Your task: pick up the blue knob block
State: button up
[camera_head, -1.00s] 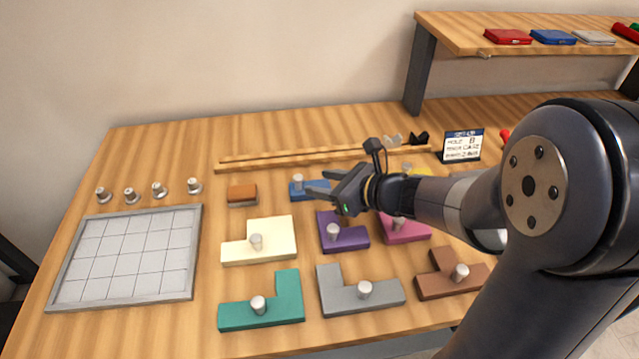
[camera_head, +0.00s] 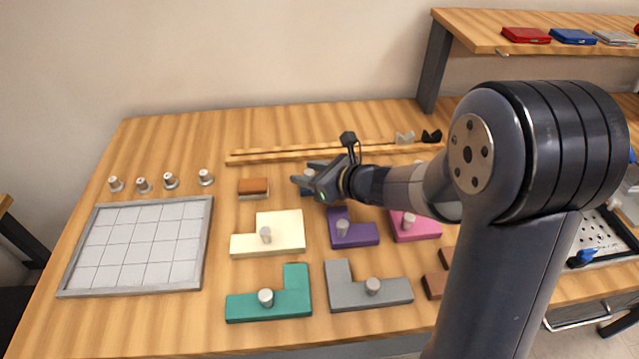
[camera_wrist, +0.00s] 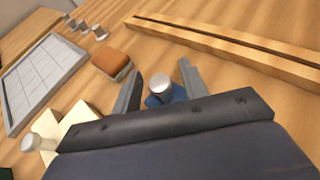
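The blue knob block (camera_wrist: 179,94) lies on the table, mostly hidden by my gripper in the head view. Its silver knob (camera_wrist: 161,88) stands between my two fingers in the wrist view, and its top shows in the head view (camera_head: 309,174). My gripper (camera_head: 302,174) is open and low at the block, one finger on each side of the knob. In the wrist view my gripper (camera_wrist: 160,70) shows gaps between the fingers and the knob. I cannot tell how far down the fingertips reach.
The purple block (camera_head: 352,234) and pink block (camera_head: 425,229) lie close in front. A cream block (camera_head: 286,226), teal block (camera_head: 297,279) and grey block (camera_head: 340,273) lie nearer. An orange-brown eraser (camera_head: 254,187) is left, a wooden rail (camera_head: 270,155) behind, a grid tray (camera_head: 206,240) far left.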

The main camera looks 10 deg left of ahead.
grip_shut()
jog(key=shift+r, duration=0.15)
